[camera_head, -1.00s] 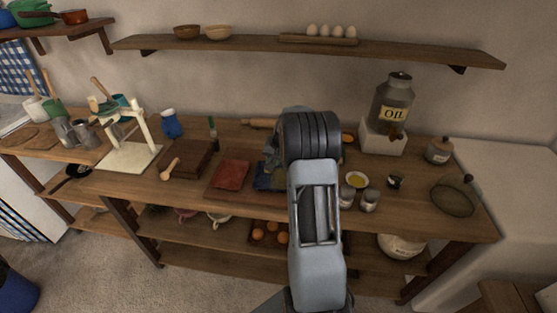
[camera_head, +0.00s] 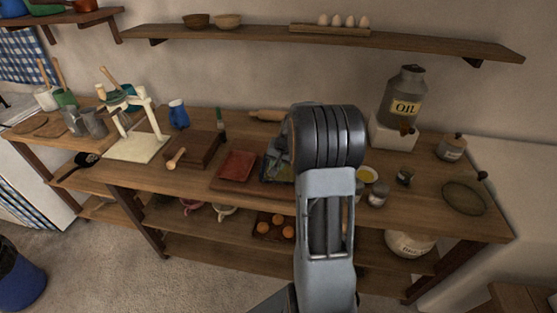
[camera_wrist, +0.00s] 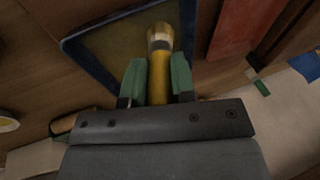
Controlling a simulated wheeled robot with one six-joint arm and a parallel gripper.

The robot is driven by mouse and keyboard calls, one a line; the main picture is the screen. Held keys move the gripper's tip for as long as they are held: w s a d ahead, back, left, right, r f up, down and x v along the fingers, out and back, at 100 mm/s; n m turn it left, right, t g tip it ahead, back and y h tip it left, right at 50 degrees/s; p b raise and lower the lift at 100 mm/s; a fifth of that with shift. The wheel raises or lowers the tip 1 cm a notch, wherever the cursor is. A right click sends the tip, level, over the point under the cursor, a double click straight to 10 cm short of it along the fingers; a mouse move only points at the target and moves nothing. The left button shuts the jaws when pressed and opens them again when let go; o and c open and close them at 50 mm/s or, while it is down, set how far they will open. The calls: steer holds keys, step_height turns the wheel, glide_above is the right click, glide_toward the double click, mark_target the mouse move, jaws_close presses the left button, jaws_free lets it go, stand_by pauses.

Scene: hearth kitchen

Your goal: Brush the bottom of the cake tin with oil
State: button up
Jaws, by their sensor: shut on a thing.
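In the wrist view my gripper (camera_wrist: 157,82) is shut on a brush (camera_wrist: 159,72) with a yellow handle and a brass-coloured ferrule. The brush points into the dark blue cake tin (camera_wrist: 88,62); I cannot tell whether its bristles touch the bottom. In the head view only a strip of the tin (camera_head: 267,172) shows beside my arm, on the worktop. My gripper and the brush are mostly hidden there behind the arm. A small bowl of yellow oil (camera_head: 368,174) stands right of my arm, partly covered by it. The oil can (camera_head: 404,92) stands on a white block behind.
A red book-like block (camera_head: 236,166) lies left of the tin. Small jars (camera_head: 378,195) and a dark oval dish (camera_head: 463,198) stand at right. A shelf (camera_head: 400,42) runs above.

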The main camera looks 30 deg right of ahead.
steer(key=shift+s+a, duration=0.35)
steer(key=shift+s, duration=0.05)
steer(key=shift+w+d+p, duration=0.25)
steer(key=shift+w+d, duration=0.9)
steer(key=shift+w, duration=0.2)
steer(key=shift+w+d+p, duration=0.2)
steer(key=shift+w+d, duration=0.95)
steer(key=shift+w, duration=0.2)
steer(key=shift+s+a+b, duration=0.8)
steer(key=shift+s+a, duration=0.35)
steer(key=shift+s, duration=0.2)
steer(key=shift+s+a+b, duration=0.75)
steer(key=shift+s+a, duration=0.4)
steer(key=shift+s, duration=0.2)
steer(key=shift+r, duration=0.1)
steer(key=shift+r+p, duration=2.1)
steer(key=shift+r, duration=0.8)
steer(key=shift+r, duration=0.1)
